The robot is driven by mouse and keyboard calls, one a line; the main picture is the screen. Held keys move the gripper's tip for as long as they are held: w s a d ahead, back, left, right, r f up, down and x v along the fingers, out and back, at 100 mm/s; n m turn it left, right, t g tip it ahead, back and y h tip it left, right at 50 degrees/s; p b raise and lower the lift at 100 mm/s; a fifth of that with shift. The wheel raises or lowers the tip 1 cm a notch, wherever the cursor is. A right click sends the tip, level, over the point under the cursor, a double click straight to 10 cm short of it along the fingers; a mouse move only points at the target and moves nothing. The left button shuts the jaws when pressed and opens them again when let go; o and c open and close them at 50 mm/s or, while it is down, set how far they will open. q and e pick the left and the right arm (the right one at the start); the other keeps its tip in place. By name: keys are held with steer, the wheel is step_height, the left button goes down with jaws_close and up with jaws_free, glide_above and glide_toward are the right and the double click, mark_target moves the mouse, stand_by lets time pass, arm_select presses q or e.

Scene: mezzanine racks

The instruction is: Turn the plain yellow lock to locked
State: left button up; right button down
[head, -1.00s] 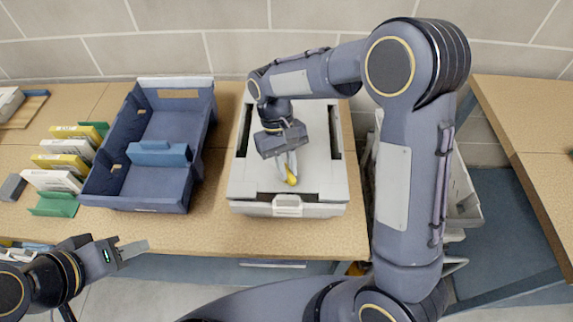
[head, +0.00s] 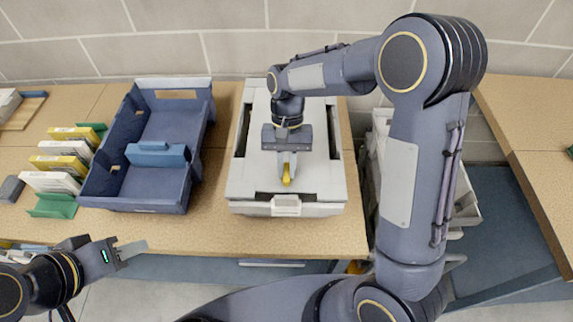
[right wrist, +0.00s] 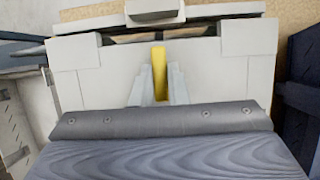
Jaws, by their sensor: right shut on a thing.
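The plain yellow lock (head: 287,177) is a narrow yellow bar on top of the pale grey box, near its front edge. My right gripper (head: 286,168) comes down over the box from behind and is shut on the lock. In the right wrist view, the lock (right wrist: 159,70) stands between the two pale fingers, its long side pointing toward the box's front latch. The fingers hide part of it. My left gripper (head: 131,249) is off the table's front edge at lower left, away from the lock. Its finger opening cannot be made out.
The grey box (head: 240,190) stands on the tan table (head: 230,235), with a white front latch (head: 286,205). Left of it is a blue tray (head: 150,188) with a blue divider. Yellow, white and green packets (head: 62,163) stand further left. A grey bin (head: 467,200) is lower right.

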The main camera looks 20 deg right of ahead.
steer(key=c, duration=1.4)
jaws_free()
steer(key=a+v, duration=0.1)
steer(key=v, duration=0.6)
steer(key=shift+d+r+b, duration=0.35)
steer(key=shift+d+r, duration=0.05)
steer(key=shift+d, duration=0.15)
steer(key=shift+w, duration=0.1)
